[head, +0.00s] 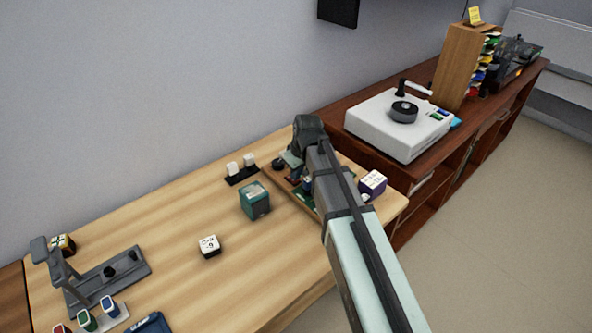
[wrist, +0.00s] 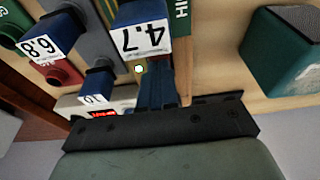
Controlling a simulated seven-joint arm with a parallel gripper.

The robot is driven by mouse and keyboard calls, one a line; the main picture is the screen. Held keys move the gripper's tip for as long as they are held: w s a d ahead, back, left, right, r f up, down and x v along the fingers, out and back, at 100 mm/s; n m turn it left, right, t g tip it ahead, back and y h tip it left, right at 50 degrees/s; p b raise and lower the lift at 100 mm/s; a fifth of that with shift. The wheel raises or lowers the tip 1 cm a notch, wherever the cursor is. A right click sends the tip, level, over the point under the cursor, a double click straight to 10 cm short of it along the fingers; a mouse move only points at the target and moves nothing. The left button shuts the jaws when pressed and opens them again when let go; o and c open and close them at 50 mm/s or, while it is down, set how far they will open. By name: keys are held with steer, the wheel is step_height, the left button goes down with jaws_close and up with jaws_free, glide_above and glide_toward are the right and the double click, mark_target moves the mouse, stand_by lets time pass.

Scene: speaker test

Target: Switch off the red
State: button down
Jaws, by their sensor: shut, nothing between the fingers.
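My gripper (head: 293,160) is over the circuit board (head: 305,200) at the right end of the light wood table. Its fingers (wrist: 157,75) look shut and empty in the wrist view, beside a blue part marked 4.7 (wrist: 143,35). A dark red part (wrist: 57,71) and a small red lit marking (wrist: 103,115) are left of the fingers there. A small bright yellowish-white spot (wrist: 139,69) shows close to the fingertips. In the head view, a red-sided piece (head: 60,328) is cut by the bottom edge, left of a green and a blue one. I cannot tell any switch's position.
A teal box (head: 255,200), a white-topped cube (head: 209,246) and a purple-sided box (head: 373,184) stand near the board. A black base with two white blocks (head: 241,168) is behind. A grey stand (head: 110,277) is at left.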

steer(key=shift+s+d+f+t+y, duration=0.2)
steer(key=shift+s+f+t+y, duration=0.15)
steer(key=shift+f+t+y, duration=0.1)
steer(key=shift+w+a, duration=0.1)
steer(key=shift+w, duration=0.1)
steer(key=shift+w+a+r, duration=0.1)
steer(key=shift+w, duration=0.05)
steer(key=shift+w+a+r, duration=0.2)
steer(key=shift+w+a, duration=0.2)
steer(key=shift+r, duration=0.1)
steer(key=shift+r, duration=0.55)
steer(key=s+d+v, duration=0.1)
steer(key=v, duration=1.1)
